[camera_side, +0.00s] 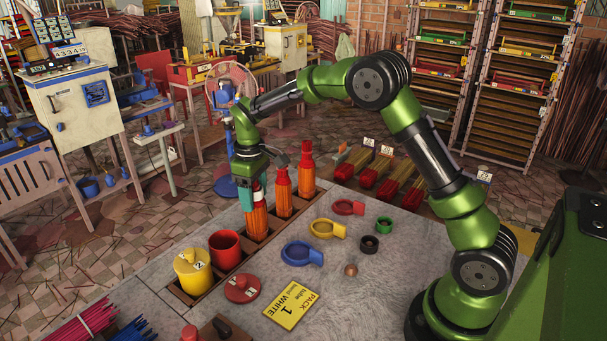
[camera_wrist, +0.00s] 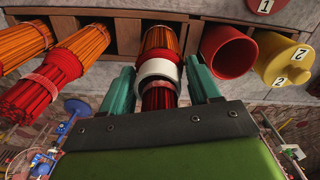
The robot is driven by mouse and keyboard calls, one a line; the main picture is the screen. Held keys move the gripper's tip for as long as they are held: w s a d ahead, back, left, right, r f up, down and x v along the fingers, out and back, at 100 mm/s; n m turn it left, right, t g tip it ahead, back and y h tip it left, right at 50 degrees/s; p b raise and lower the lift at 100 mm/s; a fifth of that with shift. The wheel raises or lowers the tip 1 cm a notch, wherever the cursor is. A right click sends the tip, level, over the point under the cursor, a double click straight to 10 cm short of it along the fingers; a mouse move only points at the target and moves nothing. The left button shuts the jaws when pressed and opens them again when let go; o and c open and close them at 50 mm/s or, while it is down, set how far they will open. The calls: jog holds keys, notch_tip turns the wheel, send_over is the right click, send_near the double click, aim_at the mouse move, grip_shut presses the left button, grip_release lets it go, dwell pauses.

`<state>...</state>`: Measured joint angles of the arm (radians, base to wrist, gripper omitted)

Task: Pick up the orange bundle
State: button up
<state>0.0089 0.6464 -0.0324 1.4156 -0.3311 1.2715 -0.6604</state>
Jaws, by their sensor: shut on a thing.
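Several orange-and-red bundles of sticks stand upright in a row of wooden slots on the table. The nearest orange bundle (camera_side: 257,222) is between the teal fingers of my gripper (camera_side: 253,197), and its lower end is at the slot. In the wrist view that bundle (camera_wrist: 163,41) shows a white band and a red end between the fingers of my gripper (camera_wrist: 162,75). My gripper is shut on it near the band. The other bundles (camera_side: 284,193) and (camera_side: 306,172) stand farther back, apart from my gripper.
A red cup (camera_side: 225,250) and a yellow lidded pot (camera_side: 192,271) fill neighbouring slots. Red, yellow and blue rings (camera_side: 302,254) and a yellow card (camera_side: 291,304) lie on the tabletop to the right. Trays of coloured bars (camera_side: 376,172) stand behind.

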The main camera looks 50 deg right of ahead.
grip_shut()
jog(key=shift+r, duration=0.15)
